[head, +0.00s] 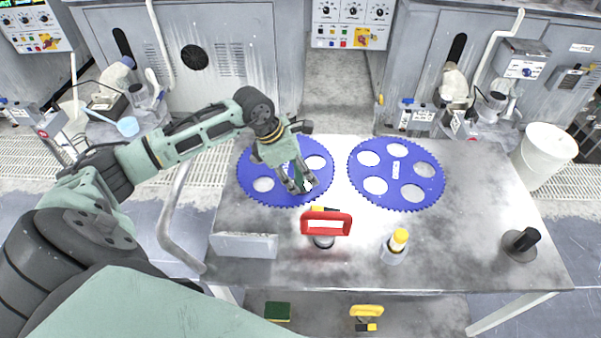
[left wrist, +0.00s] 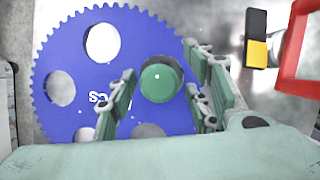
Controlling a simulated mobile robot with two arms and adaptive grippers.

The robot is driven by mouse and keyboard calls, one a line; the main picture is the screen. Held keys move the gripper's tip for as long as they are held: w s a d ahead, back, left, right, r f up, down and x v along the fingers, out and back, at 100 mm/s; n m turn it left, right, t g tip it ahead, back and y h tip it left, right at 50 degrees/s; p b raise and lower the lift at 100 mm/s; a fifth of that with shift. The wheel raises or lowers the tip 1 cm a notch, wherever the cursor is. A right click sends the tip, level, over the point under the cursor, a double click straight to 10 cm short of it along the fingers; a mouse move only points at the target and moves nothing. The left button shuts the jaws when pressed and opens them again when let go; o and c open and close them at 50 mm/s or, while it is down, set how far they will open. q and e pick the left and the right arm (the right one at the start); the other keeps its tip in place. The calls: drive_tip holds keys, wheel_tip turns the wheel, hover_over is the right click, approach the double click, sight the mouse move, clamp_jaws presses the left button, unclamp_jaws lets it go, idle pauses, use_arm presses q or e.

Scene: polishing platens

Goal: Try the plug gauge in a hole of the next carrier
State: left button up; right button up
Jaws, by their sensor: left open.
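Two blue toothed carriers lie on the steel table, a left one (head: 250,187) and a right one (head: 357,178), each with several round holes. The left one fills much of the left wrist view (left wrist: 75,110). A green round-topped piece, seemingly the plug gauge (left wrist: 160,80), appears at a hole of the left carrier; whether it sits in the hole I cannot tell. My left gripper (head: 302,188) is over this carrier, pointing down. Its fingers are open, on either side of the green piece in the left wrist view (left wrist: 166,95). My right gripper is not in view.
A red-handled tool (head: 326,222), a pale block (head: 245,245), a yellow-topped piece in a holder (head: 397,242) and a black-knobbed piece (head: 522,243) stand along the table's front. A white bucket (head: 543,155) stands right. The table's right part is mostly clear.

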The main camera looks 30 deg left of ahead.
use_arm(q)
drive_tip(key=v, duration=1.1)
